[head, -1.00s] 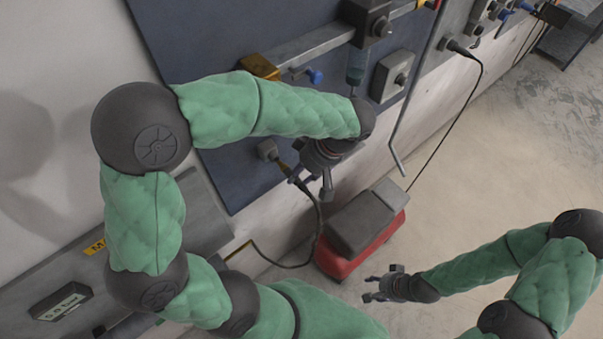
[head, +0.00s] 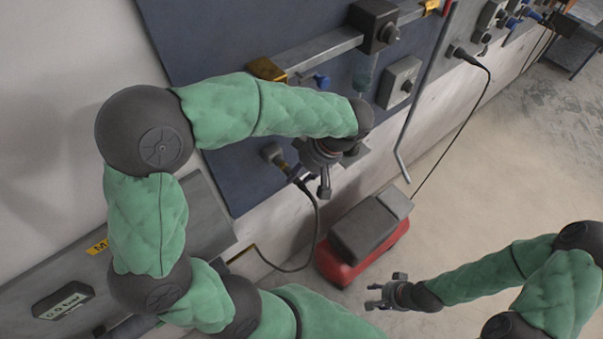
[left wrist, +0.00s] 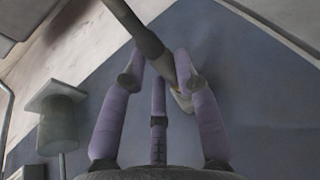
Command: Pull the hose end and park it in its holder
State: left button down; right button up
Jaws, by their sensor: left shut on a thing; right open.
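My left gripper (head: 308,184) is shut on the dark hose end (left wrist: 147,38) close to the blue wall panel. In the left wrist view its purple fingers (left wrist: 158,85) close around the dark hose part, which has a pale tip at the panel side. In the head view the hose (head: 316,222) hangs from the gripper in a loop toward the wall below. A grey fitting (head: 271,152) with a brass piece sits just left of the gripper; I cannot tell whether the hose end is joined to it. My right gripper (head: 374,296) is open and empty above the floor. I cannot make out the holder surely.
A red and grey machine (head: 366,236) stands on the floor below the panel. A bent grey bar (head: 408,140) and a switch box (head: 399,82) are right of my left wrist. A pressure display (head: 63,302) is at lower left. Open floor lies at right.

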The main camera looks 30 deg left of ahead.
pick_arm(q)
jog(key=shift+w+a, duration=0.15)
jog(key=shift+a, duration=0.2)
jog(key=c, duration=0.9)
grip_release()
jog(key=shift+o, duration=0.2)
jog(key=v, duration=1.2)
